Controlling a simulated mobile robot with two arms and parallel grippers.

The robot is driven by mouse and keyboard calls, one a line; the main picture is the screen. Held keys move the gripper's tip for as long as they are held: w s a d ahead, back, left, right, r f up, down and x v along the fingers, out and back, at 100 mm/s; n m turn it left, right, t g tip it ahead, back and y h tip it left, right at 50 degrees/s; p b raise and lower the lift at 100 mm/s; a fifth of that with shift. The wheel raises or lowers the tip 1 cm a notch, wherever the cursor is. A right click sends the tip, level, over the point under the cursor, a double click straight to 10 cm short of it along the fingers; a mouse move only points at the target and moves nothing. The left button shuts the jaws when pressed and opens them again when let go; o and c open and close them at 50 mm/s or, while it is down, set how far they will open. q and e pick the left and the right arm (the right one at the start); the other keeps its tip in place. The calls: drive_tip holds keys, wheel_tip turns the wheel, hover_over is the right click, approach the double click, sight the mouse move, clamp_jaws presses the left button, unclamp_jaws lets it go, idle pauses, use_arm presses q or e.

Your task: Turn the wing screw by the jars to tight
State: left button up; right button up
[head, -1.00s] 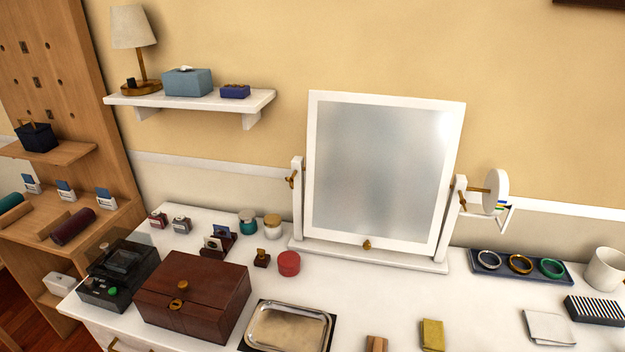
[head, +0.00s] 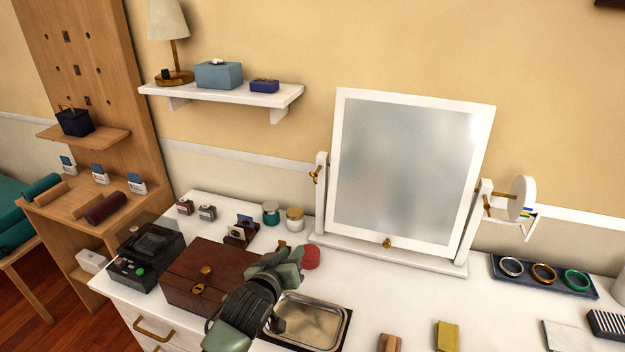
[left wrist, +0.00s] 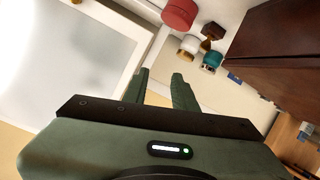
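A teal jar (head: 271,213) and a white jar with a tan lid (head: 295,219) stand left of that post. They also show in the left wrist view, teal (left wrist: 211,62) and white (left wrist: 191,44). My left gripper (head: 286,254) is over the dresser, below and left of the screw and apart from it. In the left wrist view its fingers (left wrist: 161,80) are spread and empty. The screw is not clear there. My right gripper is out of view.
A brown box (head: 212,279) and a metal tray (head: 311,321) lie under my left arm. A red round box (head: 310,257) is close to the gripper. A wall shelf (head: 222,94) juts out above left. A second wing screw (head: 487,205) is on the right post.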

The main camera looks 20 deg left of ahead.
sight(317, 173)
use_arm(q)
drive_tip(key=w+r+t, duration=0.2)
drive_tip(key=w+r, duration=0.3)
drive_tip(key=w, duration=0.3)
drive_tip(key=w+r+n+t+p, duration=0.1)
drive_tip(key=w+r+t, duration=0.1)
drive_tip(key=w+r, duration=0.3)
drive_tip(key=shift+w+r+n+h, duration=0.3)
drive_tip(key=shift+w+r+h, duration=0.1)
drive_tip(key=shift+w, duration=1.45)
drive_tip(key=shift+d, duration=0.1)
clamp_jaws()
